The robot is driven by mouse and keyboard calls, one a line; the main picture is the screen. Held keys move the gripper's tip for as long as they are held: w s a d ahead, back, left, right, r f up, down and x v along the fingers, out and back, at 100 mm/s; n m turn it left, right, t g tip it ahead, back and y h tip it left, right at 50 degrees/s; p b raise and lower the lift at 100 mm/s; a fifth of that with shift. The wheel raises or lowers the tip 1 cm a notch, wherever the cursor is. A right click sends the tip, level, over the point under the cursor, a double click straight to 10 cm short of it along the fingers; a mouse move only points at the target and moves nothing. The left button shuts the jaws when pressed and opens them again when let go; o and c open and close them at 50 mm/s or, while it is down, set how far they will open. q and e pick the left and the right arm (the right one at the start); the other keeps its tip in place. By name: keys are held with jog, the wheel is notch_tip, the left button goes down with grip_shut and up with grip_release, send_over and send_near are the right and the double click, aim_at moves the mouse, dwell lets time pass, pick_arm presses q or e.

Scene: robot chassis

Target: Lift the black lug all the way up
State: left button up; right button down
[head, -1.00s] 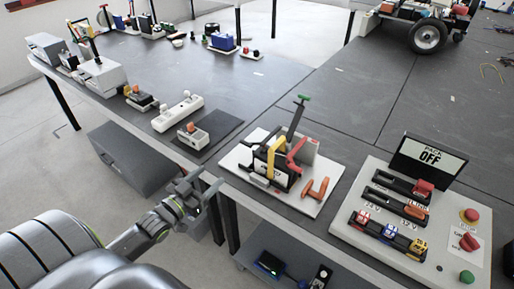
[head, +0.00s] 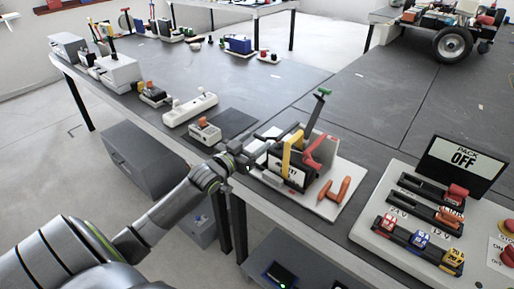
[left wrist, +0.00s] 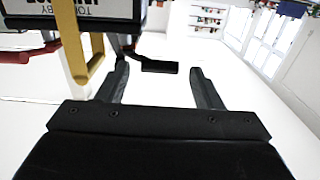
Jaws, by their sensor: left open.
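The black lug (left wrist: 158,66) shows in the left wrist view as a short dark bar on a grey stem beside the labelled block. It lies between and just beyond the fingertips, nearer the left-hand finger in the picture. My left gripper (left wrist: 158,75) is open and empty. In the head view my left gripper (head: 240,160) is at the left side of the dark block (head: 288,172) on its white base plate (head: 327,205). My right gripper is not in view.
The block carries a yellow handle (head: 288,150), a red handle (head: 314,152) and a green-tipped lever (head: 316,112). An orange handle (head: 333,188) lies on the plate. A switch panel (head: 385,240) stands to the right.

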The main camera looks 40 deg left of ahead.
pick_arm(q)
jog(key=shift+w+d+b, duration=0.1)
jog(key=shift+w+b, duration=0.35)
jog(key=shift+w, duration=0.45)
